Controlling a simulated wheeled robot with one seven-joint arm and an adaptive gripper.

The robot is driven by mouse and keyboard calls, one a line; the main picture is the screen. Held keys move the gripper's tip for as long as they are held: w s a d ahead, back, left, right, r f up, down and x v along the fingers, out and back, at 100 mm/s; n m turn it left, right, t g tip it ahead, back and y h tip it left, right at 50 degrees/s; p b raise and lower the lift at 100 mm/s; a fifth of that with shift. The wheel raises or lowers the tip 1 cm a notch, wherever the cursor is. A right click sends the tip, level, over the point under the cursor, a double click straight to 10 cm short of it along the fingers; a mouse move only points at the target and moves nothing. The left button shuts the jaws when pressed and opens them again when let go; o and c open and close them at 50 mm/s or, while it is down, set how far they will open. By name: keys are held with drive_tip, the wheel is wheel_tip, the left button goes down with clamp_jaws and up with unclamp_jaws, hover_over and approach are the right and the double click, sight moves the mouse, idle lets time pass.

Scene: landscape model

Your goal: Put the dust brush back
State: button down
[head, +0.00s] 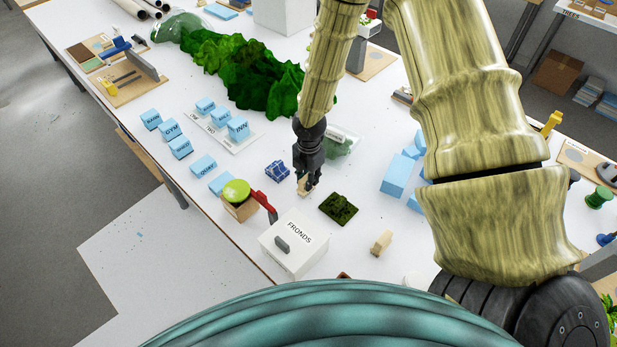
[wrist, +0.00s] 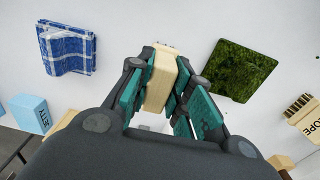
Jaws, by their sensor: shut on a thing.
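My gripper (head: 306,178) points down over the white table and is shut on a pale wooden block, the dust brush (wrist: 160,80). In the head view only the brush's lower part (head: 305,187) shows below the fingers. In the wrist view the brush sits between both teal finger pads, with small dark marks at its far end. I cannot tell whether it touches the table. A second wooden block (head: 381,242) with dark bristles lies apart to the right; its lettering ending "OPE" shows in the wrist view (wrist: 304,115).
A blue checked cloth (head: 278,171) lies left of my gripper and a dark green moss square (head: 339,208) right of it. A white FRONDS box (head: 293,244) and a green-lidded tub (head: 238,202) stand in front. Blue labelled blocks (head: 180,147) and green foliage (head: 245,75) lie beyond.

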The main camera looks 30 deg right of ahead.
drive_tip(key=shift+f, duration=0.2)
idle(0.3)
drive_tip(key=c, duration=1.2)
unclamp_jaws()
wheel_tip(320, 180, up, 12)
drive_tip(key=shift+d, duration=0.1)
